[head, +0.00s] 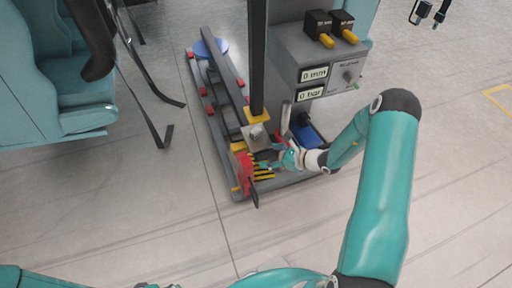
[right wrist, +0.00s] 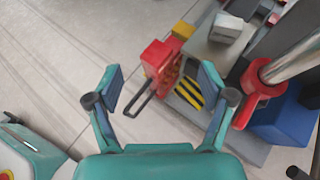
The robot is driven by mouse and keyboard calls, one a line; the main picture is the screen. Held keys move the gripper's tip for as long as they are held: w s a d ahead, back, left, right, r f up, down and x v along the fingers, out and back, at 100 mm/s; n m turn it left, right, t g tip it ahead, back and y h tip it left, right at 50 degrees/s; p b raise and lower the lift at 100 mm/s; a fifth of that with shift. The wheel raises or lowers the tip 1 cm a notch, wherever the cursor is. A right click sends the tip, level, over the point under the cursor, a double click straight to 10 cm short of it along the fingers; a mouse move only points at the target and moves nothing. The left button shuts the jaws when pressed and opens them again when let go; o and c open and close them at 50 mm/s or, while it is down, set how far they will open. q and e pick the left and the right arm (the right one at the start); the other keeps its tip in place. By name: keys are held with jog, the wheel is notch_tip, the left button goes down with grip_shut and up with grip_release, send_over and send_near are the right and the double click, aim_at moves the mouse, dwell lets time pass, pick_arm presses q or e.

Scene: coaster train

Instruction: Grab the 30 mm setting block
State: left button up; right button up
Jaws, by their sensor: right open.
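My right gripper (right wrist: 160,88) is open, its two fingers spread with nothing between the pads. In the head view the right gripper (head: 273,160) is low over the near end of a grey base. Beyond the fingers in the wrist view is a red block (right wrist: 158,57) with a dark wire handle; it also shows in the head view (head: 243,172). A yellow-and-black striped part (right wrist: 188,93) is beside it. No 30 mm marking is legible, so I cannot tell which piece is the setting block. My left gripper is not in view.
A grey stand with a gauge panel (head: 313,74) and a dark post (head: 257,60) rise behind the gripper. A red collar on a metal rod (right wrist: 262,88) and a blue block (right wrist: 285,122) are close on the right. Teal seats (head: 65,85) are at left. Open floor is in front.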

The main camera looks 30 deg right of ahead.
jog(key=w+d+m+t+h+b, duration=0.2)
jog(key=d+m+t+h, duration=0.1)
jog(key=d, duration=0.5)
jog(key=b, duration=0.3)
send_near(256, 130)
jog(key=x, duration=0.4)
jog(key=shift+w+d+f, duration=0.15)
jog(key=shift+d, duration=0.1)
jog(key=shift+w+a+f, duration=0.1)
jog(key=shift+w, duration=0.35)
jog(key=b+x, duration=0.2)
jog(key=x, duration=0.2)
jog(key=shift+a+f, duration=0.2)
jog(key=shift+w+g, duration=0.3)
jog(key=shift+w, duration=0.1)
jog(key=c, duration=1.5)
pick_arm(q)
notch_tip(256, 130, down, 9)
pick_arm(e)
grip_shut()
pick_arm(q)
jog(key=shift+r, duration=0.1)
pick_arm(e)
jog(key=shift+r, duration=0.1)
